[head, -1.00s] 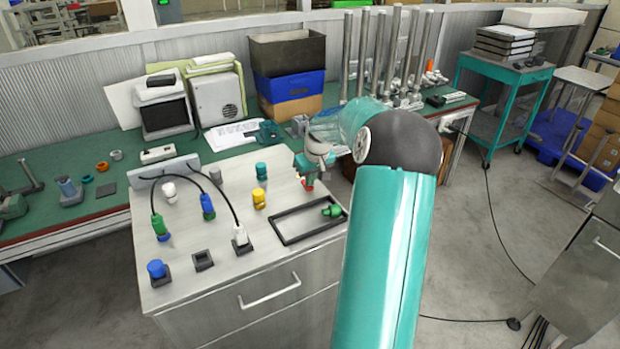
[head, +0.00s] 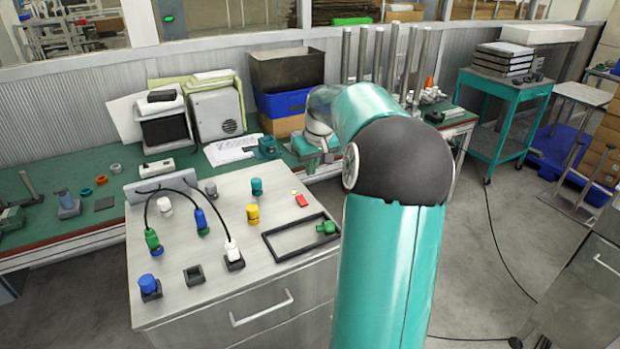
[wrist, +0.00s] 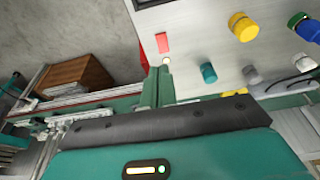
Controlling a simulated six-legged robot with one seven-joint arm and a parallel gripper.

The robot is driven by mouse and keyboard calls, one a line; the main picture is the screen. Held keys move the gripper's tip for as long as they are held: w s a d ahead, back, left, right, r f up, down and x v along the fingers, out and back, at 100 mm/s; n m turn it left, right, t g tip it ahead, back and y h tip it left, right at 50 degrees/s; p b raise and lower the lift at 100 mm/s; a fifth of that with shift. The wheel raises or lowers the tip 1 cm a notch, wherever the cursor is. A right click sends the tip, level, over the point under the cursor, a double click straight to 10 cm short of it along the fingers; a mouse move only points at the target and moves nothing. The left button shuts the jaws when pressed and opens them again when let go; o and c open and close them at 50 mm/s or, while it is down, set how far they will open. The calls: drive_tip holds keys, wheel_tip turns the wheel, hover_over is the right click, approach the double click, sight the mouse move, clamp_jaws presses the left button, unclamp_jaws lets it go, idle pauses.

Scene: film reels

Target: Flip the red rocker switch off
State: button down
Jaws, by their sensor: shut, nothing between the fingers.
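The red rocker switch (head: 301,200) lies near the back right of the grey cabinet top (head: 215,262), uncovered in the head view. It also shows in the wrist view (wrist: 162,43), just beyond my fingertips. A small pale yellow lamp-like spot (head: 294,191) sits beside it. Which way the rocker is tilted is too small to tell. My gripper (head: 318,158) is behind the cabinet's back right edge, apart from the switch. In the wrist view its teal fingers (wrist: 160,72) are together and empty.
A yellow knob (head: 252,214) and a teal knob (head: 257,187) stand left of the switch. Cabled plugs (head: 201,220) stand left. A green bench (head: 95,225) runs behind.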

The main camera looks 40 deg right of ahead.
sight(300, 197)
drive_tip(key=shift+s+a+r, duration=0.1)
drive_tip(key=shift+s+r, duration=0.1)
drive_tip(key=shift+r, duration=0.45)
drive_tip(key=w+n, duration=0.1)
drive_tip(key=n, duration=0.5)
drive_tip(key=w+n, duration=0.1)
drive_tip(key=n, duration=0.5)
drive_tip(key=w+d+r+n+g, duration=0.1)
drive_tip(key=n, duration=0.5)
drive_tip(key=shift+w, duration=0.35)
drive_tip(key=f, duration=0.4)
drive_tip(key=w+f, duration=0.1)
drive_tip(key=f, duration=0.4)
drive_tip(key=w+f, duration=0.1)
drive_tip(key=f, duration=0.4)
drive_tip(key=shift+w+d, duration=0.2)
drive_tip(key=shift+d, duration=0.1)
